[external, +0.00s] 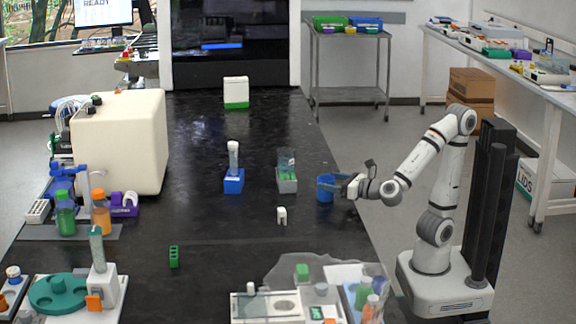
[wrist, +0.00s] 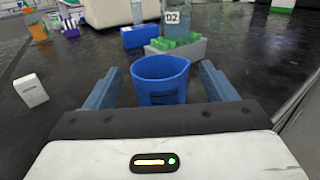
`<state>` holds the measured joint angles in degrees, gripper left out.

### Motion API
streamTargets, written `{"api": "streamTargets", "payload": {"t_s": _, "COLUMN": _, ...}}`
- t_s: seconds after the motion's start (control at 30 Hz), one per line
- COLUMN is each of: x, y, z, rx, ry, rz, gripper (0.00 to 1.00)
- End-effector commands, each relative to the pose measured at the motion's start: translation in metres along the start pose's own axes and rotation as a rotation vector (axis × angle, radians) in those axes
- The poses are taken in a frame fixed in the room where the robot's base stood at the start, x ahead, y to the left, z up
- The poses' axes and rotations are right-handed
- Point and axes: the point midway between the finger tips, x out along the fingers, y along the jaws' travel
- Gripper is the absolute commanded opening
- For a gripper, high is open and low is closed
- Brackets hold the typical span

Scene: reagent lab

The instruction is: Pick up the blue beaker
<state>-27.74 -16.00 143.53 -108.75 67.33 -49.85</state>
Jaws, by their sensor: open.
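The blue beaker (external: 325,190) stands upright on the black bench near its right edge in the external view. In the wrist view the blue beaker (wrist: 160,80) is centred ahead, its open rim facing up. My gripper (wrist: 161,78) is open, with one blue-grey finger on each side of the beaker. A gap shows between the beaker and each finger, so neither appears to touch it. In the external view my gripper (external: 338,185) reaches the beaker from the right. The lower part of the beaker is partly hidden by my gripper's body in the wrist view.
A grey rack with green inserts (wrist: 176,48) holds a container labelled D2 (wrist: 172,18) just behind the beaker. A blue block (external: 234,181) with a white-topped tube stands farther left. A small white box (wrist: 31,90) stands left of my gripper. Bench between them is clear.

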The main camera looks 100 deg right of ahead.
Motion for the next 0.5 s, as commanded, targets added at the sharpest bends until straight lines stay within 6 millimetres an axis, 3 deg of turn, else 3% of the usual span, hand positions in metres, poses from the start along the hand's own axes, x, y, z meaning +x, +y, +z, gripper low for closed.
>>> {"api": "streamTargets", "payload": {"t_s": 0.23, "x": 0.033, "y": 0.0, "z": -0.004, "rx": 0.0, "ry": 0.001, "rz": -0.004, "gripper": 0.78}}
{"api": "streamTargets", "payload": {"t_s": 0.5, "x": 0.043, "y": 0.001, "z": -0.001, "rx": 0.001, "ry": 0.0, "rz": 0.0, "gripper": 0.78}}
